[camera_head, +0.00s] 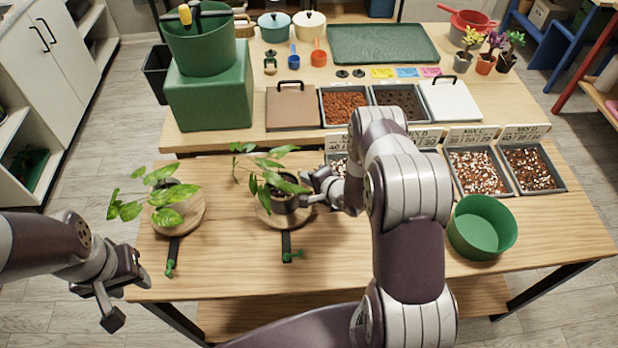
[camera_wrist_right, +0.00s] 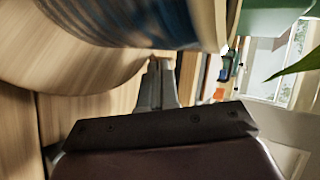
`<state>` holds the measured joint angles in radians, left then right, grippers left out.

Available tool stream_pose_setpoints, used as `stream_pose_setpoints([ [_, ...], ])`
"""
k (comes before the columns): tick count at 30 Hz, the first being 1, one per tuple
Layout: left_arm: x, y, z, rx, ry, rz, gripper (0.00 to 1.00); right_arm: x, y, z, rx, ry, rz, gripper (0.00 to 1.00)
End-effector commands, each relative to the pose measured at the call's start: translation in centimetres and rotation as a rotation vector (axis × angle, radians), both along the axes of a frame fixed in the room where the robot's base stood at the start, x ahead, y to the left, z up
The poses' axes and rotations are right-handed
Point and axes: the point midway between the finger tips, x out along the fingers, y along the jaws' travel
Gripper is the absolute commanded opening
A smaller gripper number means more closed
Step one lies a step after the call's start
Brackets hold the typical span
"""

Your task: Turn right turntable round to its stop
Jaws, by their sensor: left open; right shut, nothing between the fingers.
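The right turntable (camera_head: 268,217) is a round wooden disc on the front table, bearing a potted plant (camera_head: 285,204). A black strip with a green knob (camera_head: 291,256) extends in front of it. My right gripper (camera_head: 316,186) is shut and empty at the right side of that pot and disc. In the right wrist view its fingers (camera_wrist_right: 161,72) sit close to the disc's edge (camera_wrist_right: 75,72); contact cannot be told. The left turntable (camera_head: 193,220) bears another leafy plant (camera_head: 160,195). My left gripper (camera_head: 122,288) is open and empty, off the table's front left corner.
A green bowl (camera_head: 482,228) stands at the table's right, near trays of potting mix (camera_head: 477,171). My right arm hides part of the table's middle.

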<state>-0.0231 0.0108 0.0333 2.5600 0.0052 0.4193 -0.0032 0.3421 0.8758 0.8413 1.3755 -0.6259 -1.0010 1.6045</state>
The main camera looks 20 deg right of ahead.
Motion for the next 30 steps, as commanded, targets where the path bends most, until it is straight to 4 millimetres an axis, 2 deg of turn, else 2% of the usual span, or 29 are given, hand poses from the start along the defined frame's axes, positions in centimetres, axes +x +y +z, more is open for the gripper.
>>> stream_pose_setpoints([
  [11,0.0,0.0,-1.0,0.0,0.0,0.0,0.43,0.9,0.3,-0.2,-0.002,-0.002,0.103,0.0],
  [30,0.0,0.0,-3.2,0.0,0.0,0.0,0.43,3.3,2.0,-0.2,-0.003,-0.001,0.422,0.0],
])
